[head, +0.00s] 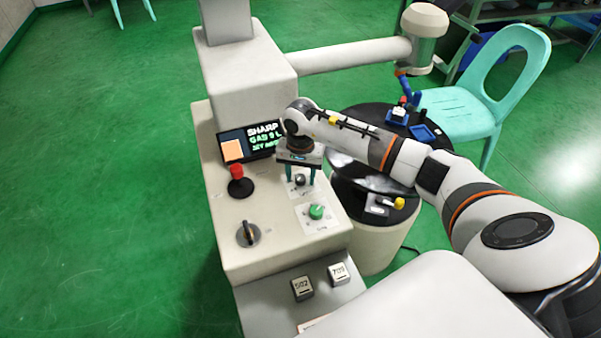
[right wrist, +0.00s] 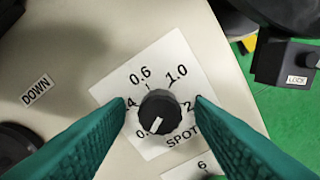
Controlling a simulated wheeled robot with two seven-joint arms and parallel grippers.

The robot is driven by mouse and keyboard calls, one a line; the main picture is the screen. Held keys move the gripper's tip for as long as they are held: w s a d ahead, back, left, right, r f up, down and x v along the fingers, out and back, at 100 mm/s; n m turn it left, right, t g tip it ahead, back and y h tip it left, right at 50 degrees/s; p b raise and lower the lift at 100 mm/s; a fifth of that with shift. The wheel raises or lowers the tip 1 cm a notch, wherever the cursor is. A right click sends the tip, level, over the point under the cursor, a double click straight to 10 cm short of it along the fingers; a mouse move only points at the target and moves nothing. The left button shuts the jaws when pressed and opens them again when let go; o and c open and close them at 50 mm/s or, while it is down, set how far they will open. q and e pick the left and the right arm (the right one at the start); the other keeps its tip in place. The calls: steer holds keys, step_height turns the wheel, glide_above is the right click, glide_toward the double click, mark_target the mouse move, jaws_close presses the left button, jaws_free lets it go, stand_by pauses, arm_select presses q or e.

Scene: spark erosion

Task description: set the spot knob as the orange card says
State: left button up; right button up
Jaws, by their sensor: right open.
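The spot knob (right wrist: 160,103) is black and sits on a white dial plate marked SPOT. Its white pointer mark faces down and slightly left, toward a marking I cannot fully read. The labels 0.6 and 1.0 are above it. The knob also shows in the head view (head: 300,180). My right gripper (head: 302,177) is open over it, with one teal finger on each side; whether they touch it I cannot tell. The orange card (head: 232,150) is at the left of the black screen (head: 262,140); its writing is unreadable. My left gripper is out of view.
A red mushroom button (head: 237,172), a black rotary switch (head: 248,234) and a green knob (head: 316,212) share the panel. Blocks marked 502 (head: 302,287) and 709 (head: 339,272) lie on the lower shelf. A round black table and turquoise chair (head: 470,108) stand right.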

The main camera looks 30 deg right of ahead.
steer(key=c, duration=1)
